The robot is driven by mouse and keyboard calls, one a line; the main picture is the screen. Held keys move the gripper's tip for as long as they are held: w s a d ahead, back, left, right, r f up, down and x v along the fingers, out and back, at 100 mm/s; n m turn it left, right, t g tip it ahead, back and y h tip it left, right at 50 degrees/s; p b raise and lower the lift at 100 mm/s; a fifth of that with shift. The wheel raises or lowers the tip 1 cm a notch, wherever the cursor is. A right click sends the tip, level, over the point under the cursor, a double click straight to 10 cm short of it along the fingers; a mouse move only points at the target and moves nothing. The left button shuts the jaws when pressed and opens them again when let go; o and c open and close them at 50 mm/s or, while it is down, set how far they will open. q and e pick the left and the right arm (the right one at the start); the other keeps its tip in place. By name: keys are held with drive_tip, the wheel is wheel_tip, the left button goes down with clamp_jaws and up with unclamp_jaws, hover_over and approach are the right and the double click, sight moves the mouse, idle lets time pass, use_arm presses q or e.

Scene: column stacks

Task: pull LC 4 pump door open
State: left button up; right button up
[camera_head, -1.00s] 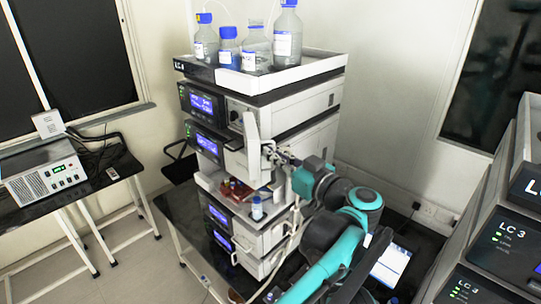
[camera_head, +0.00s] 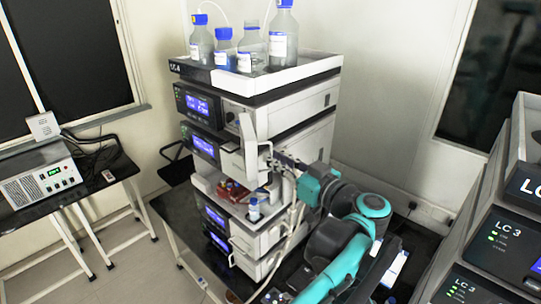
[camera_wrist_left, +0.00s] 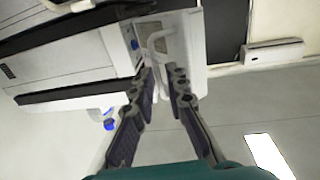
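The LC 4 stack (camera_head: 292,103) stands in the middle of the head view. Its white pump door (camera_head: 249,144) stands out from the front, swung partly open. The door has a thin looped handle. My left gripper (camera_head: 274,157) is at the door's right side, by this handle. In the left wrist view the two fingers (camera_wrist_left: 162,76) are apart, with a clear gap between the tips. The white handle (camera_wrist_left: 157,40) lies at and just beyond the tips, beside the white door panel (camera_wrist_left: 187,44). I see no firm contact. My right gripper is not in view.
Glass bottles with blue caps (camera_head: 283,36) stand in the tray on top of the stack. A small vial (camera_head: 254,211) stands on an open shelf below the door. The LC 3 stack (camera_head: 500,240) is at the right. A side table (camera_head: 95,180) is at the left.

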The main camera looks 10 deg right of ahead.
use_arm(q)
drive_tip(key=v, duration=0.9)
drive_tip(key=shift+s+d, duration=0.2)
drive_tip(key=shift+s, duration=0.15)
drive_tip(key=shift+f, duration=0.1)
